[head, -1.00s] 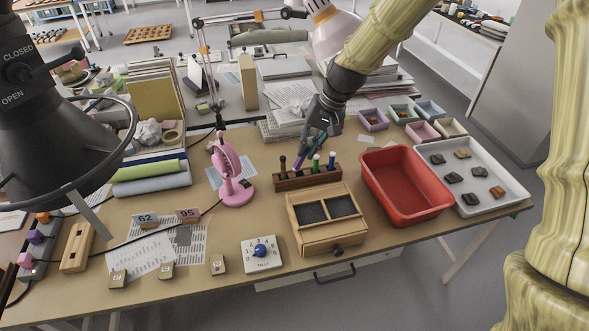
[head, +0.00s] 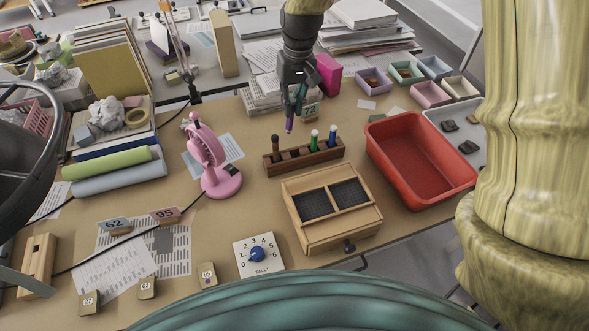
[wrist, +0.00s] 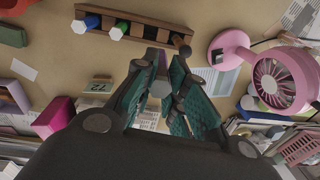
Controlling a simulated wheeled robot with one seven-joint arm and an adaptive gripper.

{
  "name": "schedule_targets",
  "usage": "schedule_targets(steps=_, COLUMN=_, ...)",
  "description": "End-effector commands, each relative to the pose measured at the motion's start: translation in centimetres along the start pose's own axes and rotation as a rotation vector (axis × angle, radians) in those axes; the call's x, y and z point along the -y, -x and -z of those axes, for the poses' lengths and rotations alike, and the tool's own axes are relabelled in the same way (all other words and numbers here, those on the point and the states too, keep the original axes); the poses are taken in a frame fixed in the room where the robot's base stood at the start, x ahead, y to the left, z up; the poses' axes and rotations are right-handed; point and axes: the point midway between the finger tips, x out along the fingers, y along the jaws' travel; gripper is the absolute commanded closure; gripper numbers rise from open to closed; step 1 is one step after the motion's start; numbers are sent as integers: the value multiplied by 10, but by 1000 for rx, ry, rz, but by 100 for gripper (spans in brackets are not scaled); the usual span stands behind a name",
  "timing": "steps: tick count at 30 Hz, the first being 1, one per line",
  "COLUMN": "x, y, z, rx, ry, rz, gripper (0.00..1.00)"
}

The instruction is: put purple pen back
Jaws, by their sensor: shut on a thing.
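The purple pen (head: 289,122) is clamped in my gripper (head: 291,103), hanging nearly upright with its lower end in the air. In the head view it appears just behind and above the wooden pen rack (head: 303,157). The rack holds a brown pen (head: 275,143), a green pen with a white top (head: 314,138) and a blue one (head: 332,134). A gap shows between the brown and green pens. In the wrist view the purple pen (wrist: 162,66) is between my fingers, close to the rack (wrist: 140,22); its exact height over the rack is unclear.
A pink fan (head: 213,160) stands left of the rack. A wooden box (head: 333,210) with dark compartments is in front. A red tub (head: 418,160) is to the right.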

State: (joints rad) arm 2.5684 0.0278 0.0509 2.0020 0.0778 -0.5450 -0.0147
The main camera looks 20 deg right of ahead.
Motion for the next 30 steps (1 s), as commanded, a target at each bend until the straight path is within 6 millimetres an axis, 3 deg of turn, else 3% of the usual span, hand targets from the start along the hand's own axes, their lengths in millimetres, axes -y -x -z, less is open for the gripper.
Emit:
schedule_targets(steps=1, x=-3, y=-12, z=-1, rx=3, ry=24, rz=-28, gripper=100)
schedule_targets(steps=3, x=-5, y=-16, z=-3, rx=10, ry=51, rz=-56, gripper=100)
schedule_targets(steps=11, x=-8, y=-17, z=-6, rx=22, ry=70, rz=-96, gripper=100)
schedule_targets(steps=30, x=-6, y=-13, z=-5, rx=3, ry=-444, rz=-92, gripper=100)
